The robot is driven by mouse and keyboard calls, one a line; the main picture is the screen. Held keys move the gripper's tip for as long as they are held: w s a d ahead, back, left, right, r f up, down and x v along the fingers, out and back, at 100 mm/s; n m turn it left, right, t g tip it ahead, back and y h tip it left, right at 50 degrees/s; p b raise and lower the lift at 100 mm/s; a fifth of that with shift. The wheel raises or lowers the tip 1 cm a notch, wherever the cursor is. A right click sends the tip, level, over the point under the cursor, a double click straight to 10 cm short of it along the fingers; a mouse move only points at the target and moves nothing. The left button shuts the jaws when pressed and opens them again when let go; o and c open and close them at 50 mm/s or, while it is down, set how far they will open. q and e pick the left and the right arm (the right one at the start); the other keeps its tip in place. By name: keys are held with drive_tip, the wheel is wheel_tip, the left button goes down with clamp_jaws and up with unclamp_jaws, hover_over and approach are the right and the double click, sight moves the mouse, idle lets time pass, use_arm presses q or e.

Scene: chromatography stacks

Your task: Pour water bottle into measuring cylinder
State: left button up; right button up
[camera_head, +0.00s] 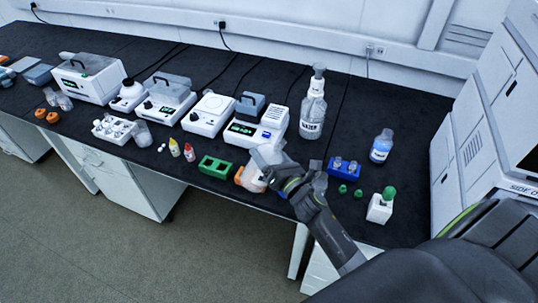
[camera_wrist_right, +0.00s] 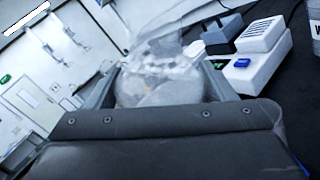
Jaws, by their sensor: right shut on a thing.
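My right gripper (camera_head: 268,174) reaches in over the bench's front edge and is shut on a clear, see-through container (camera_head: 264,157). In the right wrist view the container (camera_wrist_right: 160,82) sits between the two fingers, with pale contents and a blurred clear upper part. Whether it is the water bottle, I cannot tell for certain. A small orange and white object (camera_head: 242,179) shows just left of the gripper, partly hidden. A clear bottle with a blue label (camera_head: 381,147) stands upright at the right. No measuring cylinder can be clearly made out. My left gripper is not in view.
A tall clear bottle (camera_head: 313,108) stands behind the gripper, near a white instrument (camera_head: 257,128). A green rack (camera_head: 215,167) is to the left; a blue rack (camera_head: 344,167) and a white holder with a green top (camera_head: 380,208) are to the right.

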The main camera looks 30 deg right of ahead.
drive_tip(key=shift+r, duration=0.1)
drive_tip(key=shift+a+f+m+b, duration=0.2)
drive_tip(key=shift+m+b, duration=0.1)
drive_tip(key=shift+b, duration=0.15)
drive_tip(key=shift+m, duration=0.3)
drive_tip(key=shift+a+f+m+b, duration=0.1)
drive_tip(key=shift+f+m+b, duration=0.6)
drive_tip(key=shift+b, duration=0.65)
drive_tip(key=shift+f+m+h+b, duration=0.3)
drive_tip(key=shift+f+m+b, duration=0.15)
drive_tip(key=shift+b, duration=0.45)
drive_tip(key=shift+f+t, duration=0.1)
drive_tip(key=shift+t, duration=0.2)
